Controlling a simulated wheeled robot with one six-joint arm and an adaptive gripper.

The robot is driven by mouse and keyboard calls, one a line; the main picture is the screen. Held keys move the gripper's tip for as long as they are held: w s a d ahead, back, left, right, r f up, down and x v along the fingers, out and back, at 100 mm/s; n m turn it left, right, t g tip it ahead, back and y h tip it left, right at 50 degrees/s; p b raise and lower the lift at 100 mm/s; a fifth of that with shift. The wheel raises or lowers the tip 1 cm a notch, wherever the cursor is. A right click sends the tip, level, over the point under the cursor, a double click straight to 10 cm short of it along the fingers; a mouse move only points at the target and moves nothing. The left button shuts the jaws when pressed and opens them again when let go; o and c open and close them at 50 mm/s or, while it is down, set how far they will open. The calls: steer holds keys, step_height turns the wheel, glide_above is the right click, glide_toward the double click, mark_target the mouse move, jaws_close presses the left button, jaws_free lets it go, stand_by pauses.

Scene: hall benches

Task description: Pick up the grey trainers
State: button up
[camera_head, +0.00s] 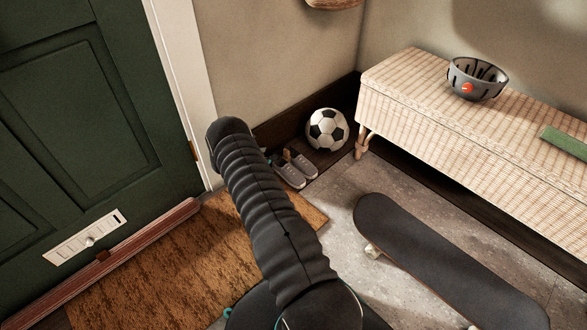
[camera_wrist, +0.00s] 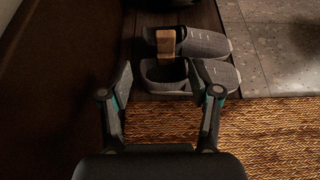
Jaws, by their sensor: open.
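The grey trainers (camera_head: 290,170) stand side by side on the dark floor strip by the wall, just left of the football in the head view. In the wrist view the pair (camera_wrist: 212,44) lies with toes to the right, and a small wooden block (camera_wrist: 166,43) shows at the farther shoe's opening.
A football (camera_head: 327,129) sits in the corner. A wicker bench (camera_head: 440,115) stands right, with a helmet (camera_head: 477,78) and green item (camera_head: 566,142) on top. A skateboard (camera_head: 440,262) lies on the tiles. A coir doormat (camera_head: 190,265) lies before the green door (camera_head: 75,110).

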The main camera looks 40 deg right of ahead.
mark_target(285, 151)
steer(key=x, duration=0.6)
steer(key=shift+s, duration=0.1)
steer(key=shift+s+b+x, duration=0.2)
steer(key=shift+b+x, duration=0.05)
steer(key=shift+x, duration=1.05)
steer(key=shift+s+b+x, duration=0.2)
steer(key=shift+b+x, duration=0.05)
steer(key=shift+x, duration=1.05)
steer(key=shift+d+r, duration=0.15)
steer(key=shift+r, duration=0.05)
jaws_close()
